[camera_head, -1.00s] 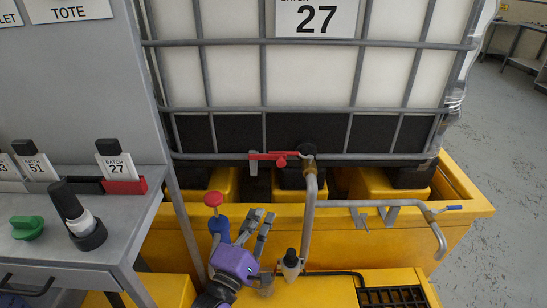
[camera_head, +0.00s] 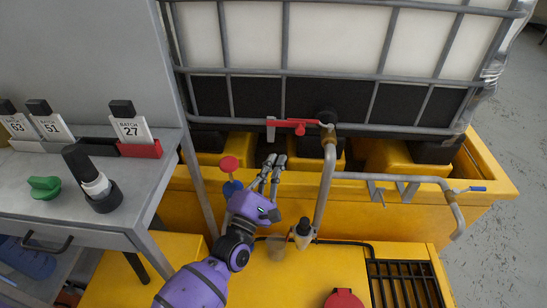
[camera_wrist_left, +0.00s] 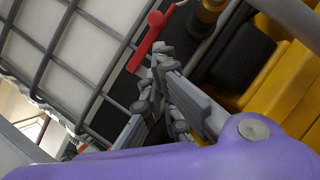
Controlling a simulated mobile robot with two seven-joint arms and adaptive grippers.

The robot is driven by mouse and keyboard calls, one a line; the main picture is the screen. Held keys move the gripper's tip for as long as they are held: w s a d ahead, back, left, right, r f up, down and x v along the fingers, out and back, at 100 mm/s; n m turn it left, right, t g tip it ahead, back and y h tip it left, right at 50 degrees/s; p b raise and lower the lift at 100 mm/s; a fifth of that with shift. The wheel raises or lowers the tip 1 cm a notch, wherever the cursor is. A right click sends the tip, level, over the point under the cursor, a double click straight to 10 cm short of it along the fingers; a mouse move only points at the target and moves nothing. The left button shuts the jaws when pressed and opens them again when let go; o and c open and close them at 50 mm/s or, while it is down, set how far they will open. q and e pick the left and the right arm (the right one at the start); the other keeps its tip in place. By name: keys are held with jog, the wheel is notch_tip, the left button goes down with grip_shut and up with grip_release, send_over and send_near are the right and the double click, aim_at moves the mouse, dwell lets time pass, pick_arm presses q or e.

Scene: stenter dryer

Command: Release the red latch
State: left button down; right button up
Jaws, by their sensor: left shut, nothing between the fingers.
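The red latch (camera_head: 297,126) is a flat red lever with a small red knob, at the valve below the caged white tank. It lies level, with a grey piece at its left end. It also shows in the wrist view (camera_wrist_left: 150,38), just beyond my fingertips. My left gripper (camera_head: 276,160) has a purple body and grey fingers, and is below and slightly left of the latch, fingers pointing up at it. The fingers (camera_wrist_left: 161,60) are shut and empty. I cannot tell whether the tips touch the latch. My right gripper is not in view.
A grey pipe (camera_head: 325,185) with a blue-handled branch (camera_head: 470,189) stands right of my gripper. A red knob (camera_head: 229,163) is close on its left. A grey bench (camera_head: 45,210) with batch cards is at left. The yellow tray (camera_head: 490,205) lies beneath the tank.

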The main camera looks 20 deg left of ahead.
pick_arm(q)
jog(key=p+x, duration=0.1)
jog(key=x, duration=0.7)
jog(key=shift+d+n+b, duration=0.1)
jog(key=shift+n+b, duration=0.3)
jog(key=shift+r, duration=0.1)
